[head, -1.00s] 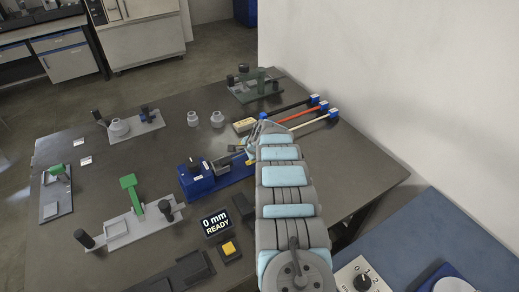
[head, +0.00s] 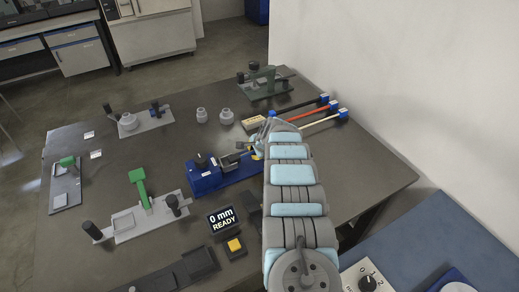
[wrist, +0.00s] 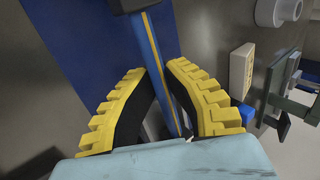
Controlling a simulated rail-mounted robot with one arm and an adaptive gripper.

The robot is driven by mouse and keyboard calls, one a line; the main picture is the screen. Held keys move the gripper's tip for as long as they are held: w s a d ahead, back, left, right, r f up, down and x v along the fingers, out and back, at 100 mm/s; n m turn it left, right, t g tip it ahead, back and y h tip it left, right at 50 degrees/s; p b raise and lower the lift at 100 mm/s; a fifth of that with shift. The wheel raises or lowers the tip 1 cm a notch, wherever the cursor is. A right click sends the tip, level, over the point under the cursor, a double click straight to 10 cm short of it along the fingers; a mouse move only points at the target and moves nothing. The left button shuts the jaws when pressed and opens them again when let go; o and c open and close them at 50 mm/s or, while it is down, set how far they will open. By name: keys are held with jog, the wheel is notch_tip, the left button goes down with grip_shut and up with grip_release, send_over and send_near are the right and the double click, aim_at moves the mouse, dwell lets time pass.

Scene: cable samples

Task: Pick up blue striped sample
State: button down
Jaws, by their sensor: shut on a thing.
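The blue striped sample (wrist: 157,45), a blue cable with a yellow-orange stripe, runs down the middle of the wrist view. Its upper end there meets a dark block (wrist: 135,4) over a blue base. My gripper (wrist: 162,72) has its yellow, black-padded fingers on either side of the sample and is shut on it. The lower part of the sample is hidden by the gripper body. In the head view, my gripper (head: 256,150) is at the right end of a blue bench device (head: 207,182), and my arm hides most of the sample.
Black, orange-red and white cables (head: 318,123) with blue ends lie right of my gripper. A small beige box (head: 252,123) sits behind it. A display reading "0 mm READY" (head: 223,219) and a yellow button (head: 234,245) are in front. A wall borders the table's right.

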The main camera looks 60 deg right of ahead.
aim_at(252, 151)
notch_tip(252, 151, up, 9)
jog(key=shift+w+r+p, duration=0.1)
jog(key=shift+r+p, duration=0.1)
jog(key=shift+p, duration=0.65)
jog(key=shift+r+p, duration=0.35)
jog(key=shift+p, duration=0.1)
jog(key=shift+a+f+p, duration=0.1)
jog(key=shift+p, duration=1.15)
jog(key=p, duration=0.2)
jog(key=shift+w+a+f+p, duration=0.2)
jog(key=shift+w+p, duration=0.05)
jog(key=shift+p, duration=0.05)
jog(key=shift+w+a+f+p, duration=0.35)
jog(key=shift+a+f+p, duration=0.4)
jog(key=shift+p, duration=0.65)
jog(key=shift+d+b, duration=0.1)
jog(key=shift+b, duration=0.2)
notch_tip(252, 151, down, 8)
jog(key=b, duration=0.8)
jog(key=shift+f+b, duration=0.3)
